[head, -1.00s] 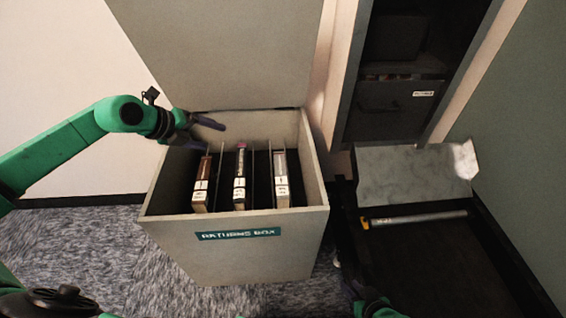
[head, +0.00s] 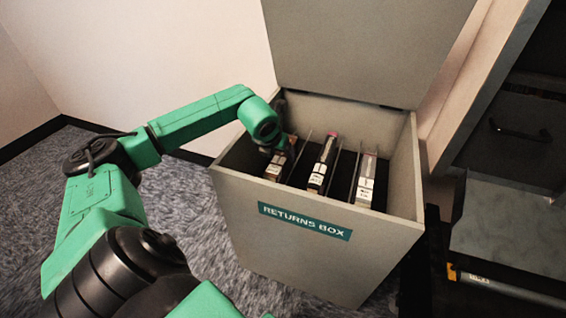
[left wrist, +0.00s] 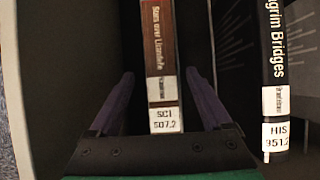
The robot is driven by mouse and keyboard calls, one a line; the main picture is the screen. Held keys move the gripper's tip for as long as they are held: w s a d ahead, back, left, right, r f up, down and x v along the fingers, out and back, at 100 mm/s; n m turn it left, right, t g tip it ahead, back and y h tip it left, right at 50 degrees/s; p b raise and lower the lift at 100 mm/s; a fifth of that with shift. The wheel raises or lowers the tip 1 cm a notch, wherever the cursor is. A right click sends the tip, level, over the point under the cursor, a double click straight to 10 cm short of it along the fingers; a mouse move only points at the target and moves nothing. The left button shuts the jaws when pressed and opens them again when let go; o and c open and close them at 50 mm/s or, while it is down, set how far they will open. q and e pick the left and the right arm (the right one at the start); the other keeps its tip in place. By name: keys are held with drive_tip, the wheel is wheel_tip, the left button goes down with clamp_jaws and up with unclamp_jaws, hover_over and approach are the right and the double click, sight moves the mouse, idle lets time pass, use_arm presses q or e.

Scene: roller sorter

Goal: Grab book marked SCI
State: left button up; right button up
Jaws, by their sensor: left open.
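The book marked SCI (left wrist: 160,45) is brown, with white labels reading SCI 507.2, and stands upright in the left slot of the returns box (head: 250,200). In the head view this book (head: 275,169) is partly covered by my left arm. My left gripper (left wrist: 160,76) is open, with one purple finger on each side of the SCI book's spine. My right gripper is not in view.
A black book marked HIS (left wrist: 274,60) stands in the slot to the right, also seen in the head view (head: 322,165). A third, grey book (head: 367,180) is further right. Thin dividers separate them. The box's lid (head: 370,50) stands open behind.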

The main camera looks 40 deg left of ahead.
sight(281, 156)
use_arm(q)
drive_tip(key=b+x, duration=0.1)
drive_tip(key=x, duration=0.3)
drive_tip(key=shift+w+f, duration=0.1)
drive_tip(key=shift+w, duration=0.1)
drive_tip(key=shift+f, duration=0.2)
drive_tip(key=shift+r, duration=0.1)
clamp_jaws()
